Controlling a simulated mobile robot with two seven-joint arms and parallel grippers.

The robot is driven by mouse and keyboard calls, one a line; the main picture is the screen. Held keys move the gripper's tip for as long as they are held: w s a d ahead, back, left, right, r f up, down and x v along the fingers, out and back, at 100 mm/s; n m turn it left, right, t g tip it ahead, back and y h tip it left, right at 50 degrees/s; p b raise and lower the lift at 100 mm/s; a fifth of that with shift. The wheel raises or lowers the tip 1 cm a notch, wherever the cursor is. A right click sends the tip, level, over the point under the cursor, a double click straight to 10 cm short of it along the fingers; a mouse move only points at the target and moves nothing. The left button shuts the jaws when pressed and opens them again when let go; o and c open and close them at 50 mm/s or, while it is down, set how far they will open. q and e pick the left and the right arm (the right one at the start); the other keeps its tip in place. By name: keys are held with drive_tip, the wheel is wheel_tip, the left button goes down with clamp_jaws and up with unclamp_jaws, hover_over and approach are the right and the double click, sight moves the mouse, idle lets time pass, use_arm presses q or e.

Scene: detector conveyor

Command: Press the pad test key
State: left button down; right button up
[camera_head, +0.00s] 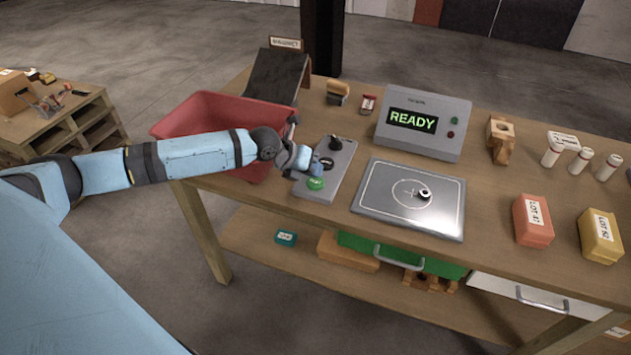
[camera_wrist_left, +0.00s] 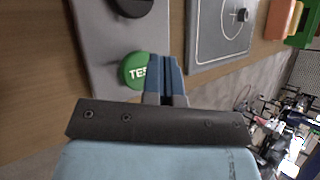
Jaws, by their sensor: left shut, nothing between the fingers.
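The green test key (camera_head: 316,184) sits at the near end of a grey control panel (camera_head: 345,160). In the left wrist view the green key (camera_wrist_left: 132,72) is lettered, with its right edge beside my fingers. My left gripper (camera_head: 322,165) is over the panel, just behind the green key; its blue fingers (camera_wrist_left: 166,68) are shut and empty. Whether the fingertips touch the panel I cannot tell. The metal pad (camera_head: 385,205) lies right of the panel, with a small dark-and-white ring (camera_head: 424,194) right of its crosshair centre. My right gripper is not in view.
A black knob (camera_head: 335,142) rises at the panel's far end. A red bin (camera_head: 215,116) stands to its left, partly behind my arm. A display box reading READY (camera_head: 430,143) stands behind the pad. Red (camera_head: 533,222) and yellow (camera_head: 598,238) lot boxes stand at the right.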

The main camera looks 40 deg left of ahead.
sight(314, 180)
use_arm(q)
drive_tip(key=shift+f, duration=0.35)
drive_tip(key=shift+f+b, duration=0.45)
drive_tip(key=shift+b, duration=0.05)
idle(0.4)
drive_tip(key=shift+r, duration=0.15)
drive_tip(key=shift+r+p, duration=0.55)
drive_tip(key=shift+r, duration=0.15)
drive_tip(key=shift+r, duration=0.1)
drive_tip(key=shift+r+p, duration=1.75)
drive_tip(key=shift+r, duration=0.7)
